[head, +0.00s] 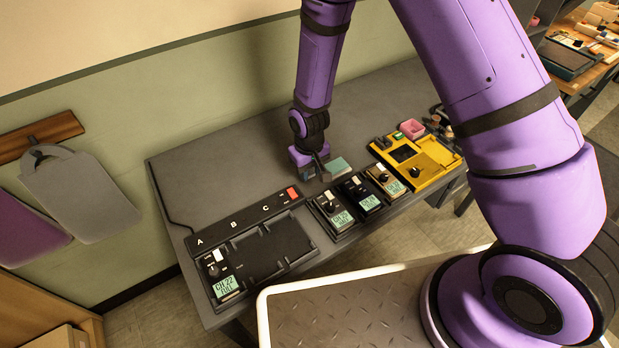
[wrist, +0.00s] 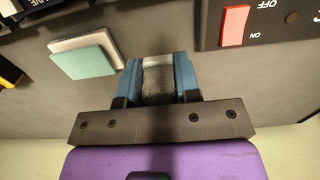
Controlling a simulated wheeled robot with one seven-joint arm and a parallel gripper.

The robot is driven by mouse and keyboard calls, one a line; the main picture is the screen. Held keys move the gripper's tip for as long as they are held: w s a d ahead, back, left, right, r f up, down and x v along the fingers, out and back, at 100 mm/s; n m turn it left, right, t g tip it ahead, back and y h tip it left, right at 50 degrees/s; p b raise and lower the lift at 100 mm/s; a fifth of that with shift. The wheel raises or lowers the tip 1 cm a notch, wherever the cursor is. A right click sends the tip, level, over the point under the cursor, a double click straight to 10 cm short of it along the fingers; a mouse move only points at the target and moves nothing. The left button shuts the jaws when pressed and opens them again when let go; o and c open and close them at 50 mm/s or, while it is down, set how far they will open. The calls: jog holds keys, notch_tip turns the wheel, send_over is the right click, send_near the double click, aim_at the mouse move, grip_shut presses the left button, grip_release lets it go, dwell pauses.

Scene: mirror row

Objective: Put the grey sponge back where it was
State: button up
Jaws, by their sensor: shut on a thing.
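The grey sponge (wrist: 158,85) is between the two blue fingers of my gripper (wrist: 160,78) in the wrist view, with a paler far end. My gripper (head: 312,167) is shut on it. In the head view my gripper is low over the grey table, behind the row of devices, and I cannot make out the sponge there. Whether the sponge touches the table I cannot tell.
A teal and white block (wrist: 85,55) lies close beside my gripper; it also shows in the head view (head: 338,166). A black charging rack (head: 262,246) with a red switch (wrist: 236,26), several handheld devices (head: 360,195) and a yellow tray (head: 432,165) stand nearby. The table's back left is clear.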

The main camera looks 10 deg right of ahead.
aim_at(309, 185)
jog(key=shift+f, duration=1.9)
jog(key=shift+f, duration=0.15)
jog(key=o, duration=0.7)
